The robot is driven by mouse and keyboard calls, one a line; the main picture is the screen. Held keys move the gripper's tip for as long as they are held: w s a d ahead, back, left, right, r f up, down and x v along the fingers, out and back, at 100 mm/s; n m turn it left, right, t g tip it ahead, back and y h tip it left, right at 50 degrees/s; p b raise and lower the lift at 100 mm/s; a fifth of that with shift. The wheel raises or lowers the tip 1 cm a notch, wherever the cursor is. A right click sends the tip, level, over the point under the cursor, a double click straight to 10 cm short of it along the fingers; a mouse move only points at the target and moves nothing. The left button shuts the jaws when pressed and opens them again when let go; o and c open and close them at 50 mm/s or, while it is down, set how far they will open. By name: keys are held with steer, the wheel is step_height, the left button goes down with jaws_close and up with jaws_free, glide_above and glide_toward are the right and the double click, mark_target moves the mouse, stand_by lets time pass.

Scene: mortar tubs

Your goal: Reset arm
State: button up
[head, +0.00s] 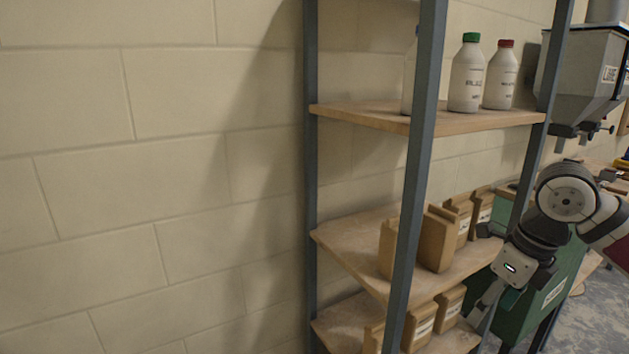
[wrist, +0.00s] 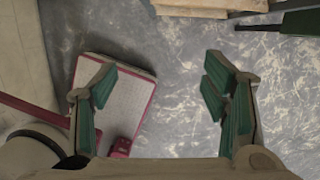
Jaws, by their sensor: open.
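My arm reaches down at the right of the head view, beside the shelf rack. My gripper (head: 488,306) points downward near the rack's front right post, and part of it is hard to make out there. In the wrist view my gripper (wrist: 160,98) is open. Its green-padded fingers are wide apart, with nothing between them but the view of the floor and a plate below.
The rack's wooden upper shelf (head: 375,116) holds white bottles, and its lower shelves hold brown packages (head: 437,240). A green cabinet (head: 545,295) and a grey hopper (head: 583,75) stand at right. A red-rimmed grey plate (wrist: 118,92) lies below on the grey floor (wrist: 190,45).

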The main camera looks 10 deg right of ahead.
steer(key=s+a+f+m+g+h+p, duration=0.1)
steer(key=s+a+f+m+g+h, duration=0.15)
steer(key=a, duration=0.45)
steer(key=s+a+f+m+g+h+p, duration=0.1)
steer(key=s+a+m+g+h, duration=0.15)
steer(key=a, duration=0.35)
steer(key=s+r+m+g+h+p, duration=0.25)
steer(key=s+r+m, duration=0.35)
steer(key=s+m, duration=0.5)
steer(key=s+a+r+m+t+y+p, duration=0.1)
steer(key=a+r+m+t+y, duration=0.2)
steer(key=m, duration=0.9)
steer(key=a+r+m+t+y+p, duration=0.1)
steer(key=a+r+m+t+y, duration=0.2)
steer(key=r+m+t, duration=0.3)
steer(key=shift+s+r+m+t, duration=0.4)
steer(key=shift+r+m, duration=2.05)
steer(key=shift+m, duration=0.65)
steer(key=shift+a, duration=0.1)
